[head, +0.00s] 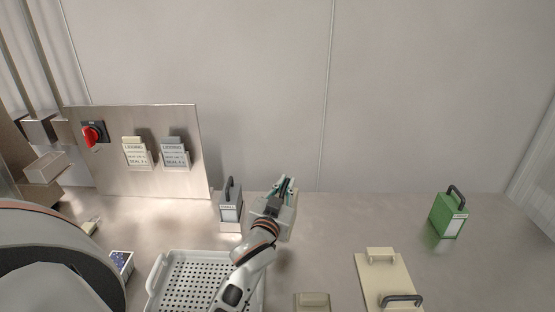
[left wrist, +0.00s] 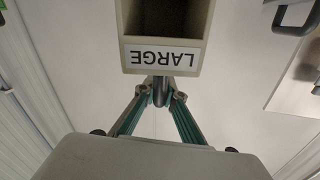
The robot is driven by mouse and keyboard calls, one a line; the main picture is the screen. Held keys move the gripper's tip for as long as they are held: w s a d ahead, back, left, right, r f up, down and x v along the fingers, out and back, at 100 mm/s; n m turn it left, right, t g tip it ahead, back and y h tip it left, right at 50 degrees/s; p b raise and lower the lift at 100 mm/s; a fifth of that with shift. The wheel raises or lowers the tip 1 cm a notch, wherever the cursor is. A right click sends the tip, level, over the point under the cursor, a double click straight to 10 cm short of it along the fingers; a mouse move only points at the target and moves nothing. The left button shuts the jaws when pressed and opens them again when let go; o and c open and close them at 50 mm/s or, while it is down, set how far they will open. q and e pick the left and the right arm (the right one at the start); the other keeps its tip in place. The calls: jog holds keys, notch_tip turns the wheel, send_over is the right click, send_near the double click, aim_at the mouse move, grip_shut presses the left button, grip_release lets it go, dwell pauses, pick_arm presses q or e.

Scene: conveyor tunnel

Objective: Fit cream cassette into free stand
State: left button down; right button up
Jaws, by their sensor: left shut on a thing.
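My left gripper (head: 285,184) is shut on the dark loop handle of the cream cassette (head: 288,222). The cassette hangs off the bench, partly hidden by my wrist. In the left wrist view, upside down, the fingertips (left wrist: 160,92) close on the handle; the cassette (left wrist: 160,57) has a LARGE label and a dark recess. A grey cassette (head: 230,206) with a dark handle stands just left of it. A green cassette (head: 449,215) stands far right. I cannot tell for sure which piece is the free stand. My right gripper is out of view.
A white perforated tray (head: 157,279) lies at the front left. A cream board (head: 385,281) with a dark handle lies front right, near a beige block (head: 312,301). A steel panel (head: 112,175) carries a red switch and two cards. Bench before the green cassette is clear.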

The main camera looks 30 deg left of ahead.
pick_arm(q)
jog(key=w+a+r+n+g+y+b, duration=0.2)
jog(key=w+a+r+n+y, duration=0.15)
jog(key=w+a, duration=0.45)
notch_tip(320, 180, down, 6)
jog(key=b, duration=0.5)
jog(key=shift+w+m, duration=0.15)
jog(key=shift+m, duration=0.2)
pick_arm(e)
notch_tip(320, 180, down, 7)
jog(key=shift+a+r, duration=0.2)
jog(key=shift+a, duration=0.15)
pick_arm(q)
jog(key=shift+f, duration=0.25)
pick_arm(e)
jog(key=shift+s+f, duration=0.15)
pick_arm(q)
notch_tip(320, 180, down, 5)
jog(key=b, duration=0.3)
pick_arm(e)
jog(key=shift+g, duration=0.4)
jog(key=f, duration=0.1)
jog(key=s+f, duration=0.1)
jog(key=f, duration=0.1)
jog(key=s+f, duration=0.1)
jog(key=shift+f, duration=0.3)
